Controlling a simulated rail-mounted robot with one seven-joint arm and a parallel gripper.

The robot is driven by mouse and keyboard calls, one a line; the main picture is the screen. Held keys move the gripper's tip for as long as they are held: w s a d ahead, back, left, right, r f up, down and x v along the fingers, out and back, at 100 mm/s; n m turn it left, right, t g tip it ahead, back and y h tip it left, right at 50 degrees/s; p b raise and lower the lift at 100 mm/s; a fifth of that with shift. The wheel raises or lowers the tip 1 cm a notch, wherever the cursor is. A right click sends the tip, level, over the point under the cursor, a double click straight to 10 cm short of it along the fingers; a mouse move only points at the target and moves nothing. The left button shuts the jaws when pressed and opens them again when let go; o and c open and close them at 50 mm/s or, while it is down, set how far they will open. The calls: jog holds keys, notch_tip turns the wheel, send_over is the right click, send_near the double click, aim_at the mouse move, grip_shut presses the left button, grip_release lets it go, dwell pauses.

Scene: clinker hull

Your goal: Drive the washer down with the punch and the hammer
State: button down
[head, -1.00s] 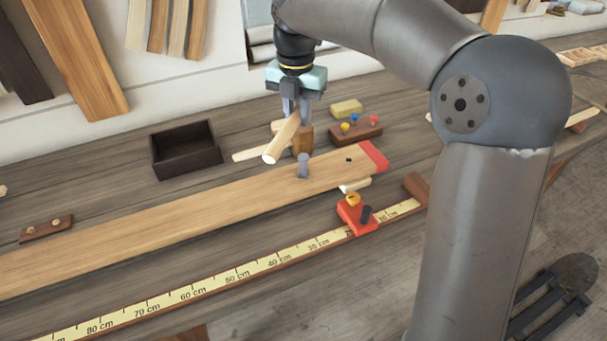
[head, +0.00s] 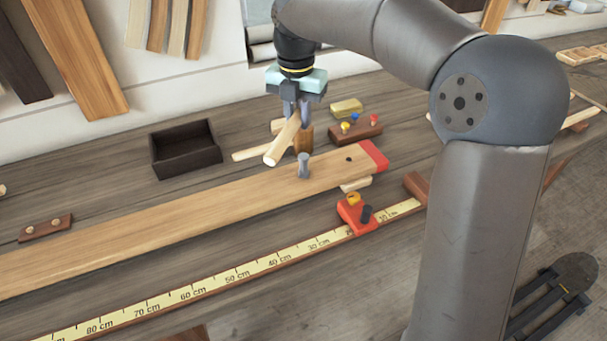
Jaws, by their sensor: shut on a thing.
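My gripper (head: 297,112) is shut on a pale round wooden handle (head: 282,146), which I take to be the hammer's. The handle slants down and left, its near end over the plank's far edge. The hammer's head cannot be made out clearly beside the fingers. A short grey metal pin, apparently the punch (head: 303,167), stands about upright on the long plank (head: 200,219), just below and right of the handle's end. No gap or contact between handle and punch can be judged. I cannot make out the washer; the punch's foot is too small to read.
A dark open box (head: 185,158) stands left. A brown block with coloured pins (head: 358,135) and a yellowish block (head: 346,106) lie behind the plank. A red-tipped plank end (head: 375,155) has a dark spot near it. A red clamp-like stop (head: 356,215) sits on the ruler (head: 215,286).

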jog(key=shift+w, duration=0.25)
jog(key=shift+s+r, duration=0.1)
jog(key=shift+s, duration=0.15)
jog(key=shift+w+r+p, duration=0.15)
jog(key=shift+r+p, duration=0.2)
jog(key=shift+p, duration=0.1)
notch_tip(320, 180, up, 4)
jog(key=p, duration=0.4)
jog(key=shift+r, duration=0.2)
jog(key=shift+f, duration=0.1)
jog(key=shift+d, duration=0.1)
